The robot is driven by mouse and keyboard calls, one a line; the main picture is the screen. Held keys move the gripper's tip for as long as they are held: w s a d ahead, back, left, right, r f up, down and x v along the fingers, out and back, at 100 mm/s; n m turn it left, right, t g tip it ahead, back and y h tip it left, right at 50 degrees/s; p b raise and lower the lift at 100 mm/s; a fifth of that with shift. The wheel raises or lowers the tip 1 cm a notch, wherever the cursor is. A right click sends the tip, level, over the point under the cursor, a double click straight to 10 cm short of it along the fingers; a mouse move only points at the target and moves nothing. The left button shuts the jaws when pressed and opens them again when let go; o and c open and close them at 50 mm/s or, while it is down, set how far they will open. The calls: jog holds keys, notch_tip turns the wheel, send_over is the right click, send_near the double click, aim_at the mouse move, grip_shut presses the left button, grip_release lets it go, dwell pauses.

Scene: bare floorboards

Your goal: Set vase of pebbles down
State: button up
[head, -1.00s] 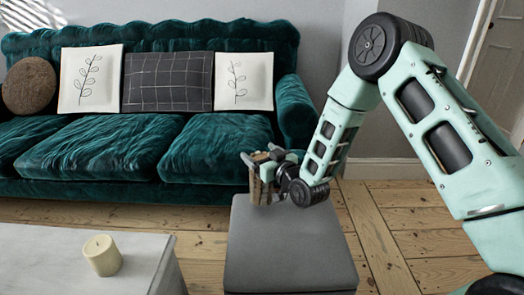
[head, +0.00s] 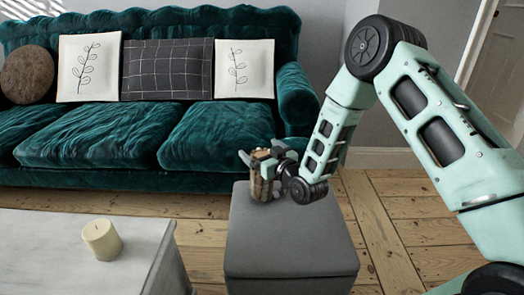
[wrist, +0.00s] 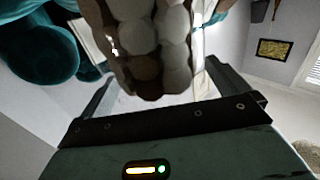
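The vase of pebbles (head: 257,183), a small brownish, pebbled vessel, is upright at the back left of the grey ottoman's top (head: 290,235). Its lower end overlaps the ottoman top in the head view. Whether its base touches the surface cannot be told. My gripper (head: 262,161) reaches it from the right with its fingers on either side. In the wrist view, the vase's rounded pebbles (wrist: 150,45) fill the space between the fingers of my gripper (wrist: 160,85), which appears shut on it.
A teal velvet sofa (head: 140,135) with cushions stands behind the ottoman. A pale table (head: 60,255) with a cream candle (head: 101,239) is at the lower left. The ottoman top is otherwise clear. Bare floorboards (head: 400,205) lie to the right.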

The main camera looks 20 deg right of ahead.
jog(key=shift+r, duration=0.1)
jog(key=shift+s+r, duration=0.15)
jog(key=p+v, duration=0.3)
jog(key=v, duration=0.8)
jog(key=s+a+r+n+g, duration=0.35)
jog(key=s+a+g, duration=0.5)
jog(key=a, duration=0.35)
jog(key=s+d+r+g+h, duration=0.1)
jog(key=s+r+g, duration=0.1)
jog(key=s, duration=0.5)
jog(key=s+r+g+h, duration=0.2)
jog(key=s+r+g, duration=0.1)
jog(key=s, duration=0.5)
jog(key=s+d+r+g+h, duration=0.1)
jog(key=s+r+g, duration=0.2)
jog(key=s, duration=0.5)
jog(key=shift+s+d+n+g+h, duration=0.2)
jog(key=shift+d+n+g+h, duration=0.1)
jog(key=shift+d+n+g, duration=0.05)
jog(key=shift+r, duration=0.1)
